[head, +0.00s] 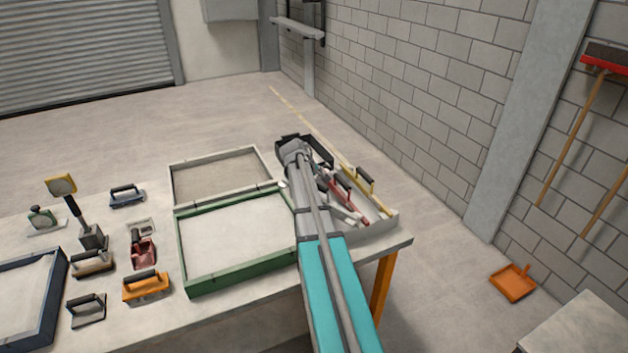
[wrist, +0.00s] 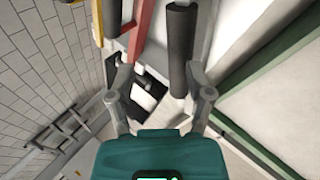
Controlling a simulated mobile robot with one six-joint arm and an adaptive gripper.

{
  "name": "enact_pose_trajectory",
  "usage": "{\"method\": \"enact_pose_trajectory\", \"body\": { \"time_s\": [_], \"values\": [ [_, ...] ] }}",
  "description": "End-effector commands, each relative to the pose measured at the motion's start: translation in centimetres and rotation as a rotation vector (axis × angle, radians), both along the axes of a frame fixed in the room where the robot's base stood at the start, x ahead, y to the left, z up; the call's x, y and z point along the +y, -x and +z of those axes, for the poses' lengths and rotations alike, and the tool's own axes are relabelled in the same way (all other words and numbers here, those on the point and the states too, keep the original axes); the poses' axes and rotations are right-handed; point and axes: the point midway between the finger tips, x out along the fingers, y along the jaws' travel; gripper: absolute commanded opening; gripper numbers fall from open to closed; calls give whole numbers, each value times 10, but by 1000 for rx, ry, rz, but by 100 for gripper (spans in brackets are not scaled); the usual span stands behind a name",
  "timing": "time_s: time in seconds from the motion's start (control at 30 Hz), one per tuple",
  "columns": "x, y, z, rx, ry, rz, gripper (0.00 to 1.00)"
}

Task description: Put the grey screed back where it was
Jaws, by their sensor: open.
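In the wrist view my gripper (wrist: 160,85) is open, its two fingers apart with nothing clearly held between them. A black cylindrical handle (wrist: 179,50) lies just beyond the right finger, with a pale grey surface beside it; this may be the grey screed, but I cannot tell for sure. A red tool (wrist: 140,30) lies left of that handle and a yellow one (wrist: 97,22) further left. In the head view my arm covers part of the grey tray (head: 385,222), where red (head: 335,187) and yellow (head: 358,176) tools show. My gripper's fingers are not clear there.
A green-framed sandbed (head: 240,279) stands left of the tray, with a pale frame (head: 172,187) behind it. Several hand tools, including an orange float (head: 146,288), stand on the table's left part. A dark blue frame (head: 47,315) is at the left edge. The block wall (head: 430,90) runs along the right.

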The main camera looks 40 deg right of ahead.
Motion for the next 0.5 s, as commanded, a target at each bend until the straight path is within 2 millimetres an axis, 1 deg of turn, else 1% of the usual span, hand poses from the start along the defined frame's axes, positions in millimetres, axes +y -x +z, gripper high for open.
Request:
{"method": "enact_pose_trajectory", "body": {
  "time_s": [0.03,0.5],
  "values": [
    [4,1,8,1,0,1,66],
    [30,5,48,0,0,1,66]
  ]
}}
